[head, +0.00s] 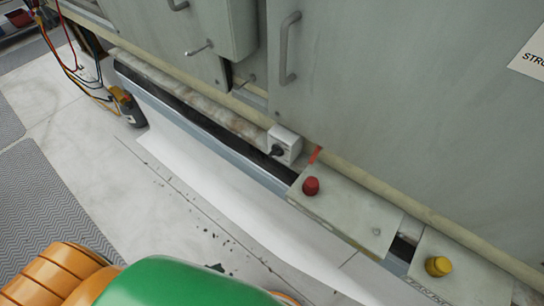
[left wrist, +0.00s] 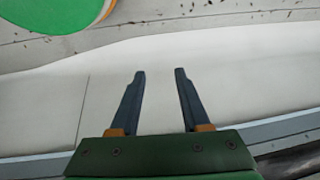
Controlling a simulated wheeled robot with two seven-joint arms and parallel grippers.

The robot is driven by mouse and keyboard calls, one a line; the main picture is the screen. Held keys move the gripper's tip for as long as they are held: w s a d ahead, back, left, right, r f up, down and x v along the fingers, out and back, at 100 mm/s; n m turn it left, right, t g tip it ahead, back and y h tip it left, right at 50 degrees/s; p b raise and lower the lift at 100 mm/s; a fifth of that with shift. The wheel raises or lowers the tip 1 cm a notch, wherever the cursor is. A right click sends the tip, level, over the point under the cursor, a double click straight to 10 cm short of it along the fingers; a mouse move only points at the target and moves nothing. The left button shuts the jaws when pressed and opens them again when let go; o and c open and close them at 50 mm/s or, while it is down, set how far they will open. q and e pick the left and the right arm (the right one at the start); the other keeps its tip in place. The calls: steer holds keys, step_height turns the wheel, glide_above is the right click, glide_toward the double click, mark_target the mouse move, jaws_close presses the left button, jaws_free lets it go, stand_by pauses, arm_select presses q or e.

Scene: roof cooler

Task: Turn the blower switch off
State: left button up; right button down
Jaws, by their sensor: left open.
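A small white switch box (head: 284,143) with a black rotary knob (head: 277,151) is mounted on the ledge below the grey cabinet in the head view. It is the likeliest blower switch, though I can read no label on it. My left gripper (left wrist: 160,72) is open and empty in the left wrist view, its two dark fingers apart over a pale surface. In the head view my green and orange arm parts at the bottom hide most of that gripper. The switch box lies up and to the right of them, apart from them. My right gripper is not in view.
A red button (head: 311,186) and a yellow button (head: 438,266) sit on plates right of the switch box. Grey cabinet doors (head: 370,90) with handles rise behind the ledge. A meter (head: 127,106) with cables stands at the left. The pale floor (head: 150,220) before the ledge looks mostly clear.

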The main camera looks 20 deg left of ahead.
arm_select(q)
steer(key=w+r+m+t+b, duration=0.2)
steer(key=w+r+t, duration=0.3)
steer(key=w, duration=0.7)
steer(key=m+t+h+b, duration=0.2)
steer(key=m+t+h, duration=0.4)
steer(key=m+t, duration=0.15)
glide_toward(272, 156)
steer(key=w, duration=0.2)
steer(key=x, duration=0.6)
steer(key=shift+w+d+f+b, duration=0.15)
steer(key=shift+w+d+b, duration=0.15)
steer(key=shift+d+b, duration=0.1)
jaws_close()
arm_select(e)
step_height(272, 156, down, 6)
